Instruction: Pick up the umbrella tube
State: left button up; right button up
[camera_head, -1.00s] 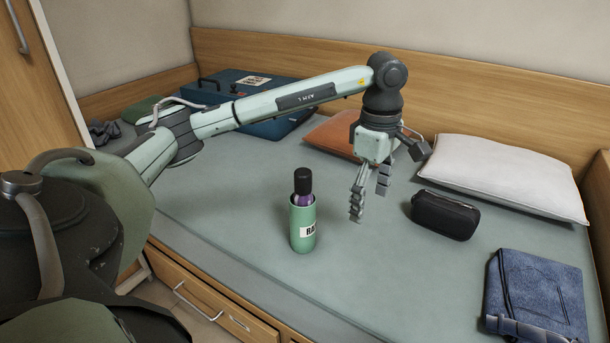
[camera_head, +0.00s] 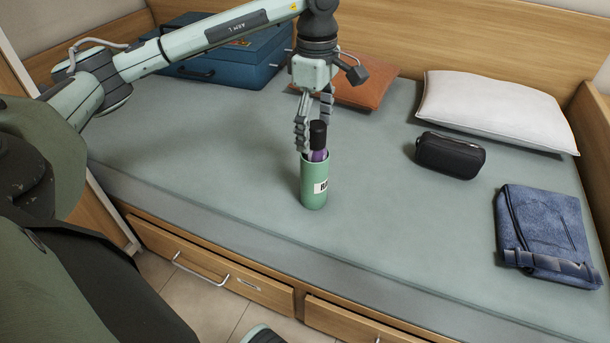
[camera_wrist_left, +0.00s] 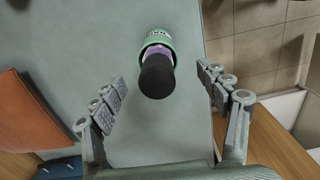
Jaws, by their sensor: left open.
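The umbrella tube is a green cylinder (camera_head: 314,190) with a white label, standing upright on the bed. A purple umbrella with a black handle (camera_head: 317,134) sticks out of its top. My left gripper (camera_head: 313,146) points down at the tube's top, just behind and above it. In the left wrist view the black handle (camera_wrist_left: 157,76) lies ahead, between the open fingers (camera_wrist_left: 162,88), with the green tube (camera_wrist_left: 158,38) beyond it. The fingers look apart from it and hold nothing. My right gripper is not in view.
A black case (camera_head: 450,156), folded jeans (camera_head: 543,228) and a white pillow (camera_head: 493,108) lie to the right. Bare bed cover (camera_head: 400,225) surrounds the tube. Drawers (camera_head: 210,265) are below the bed's front edge.

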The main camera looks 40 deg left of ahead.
aim_at(315, 154)
pick_arm(q)
notch_tip(315, 154, down, 7)
jog(key=shift+w+r, duration=0.15)
jog(key=shift+f, duration=0.25)
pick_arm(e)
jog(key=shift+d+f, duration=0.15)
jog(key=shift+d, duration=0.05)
pick_arm(q)
jog(key=shift+c, duration=0.2)
jog(key=c, duration=1.6)
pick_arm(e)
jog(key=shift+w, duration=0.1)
pick_arm(q)
jog(key=shift+o, duration=0.2)
jog(key=shift+r, duration=0.1)
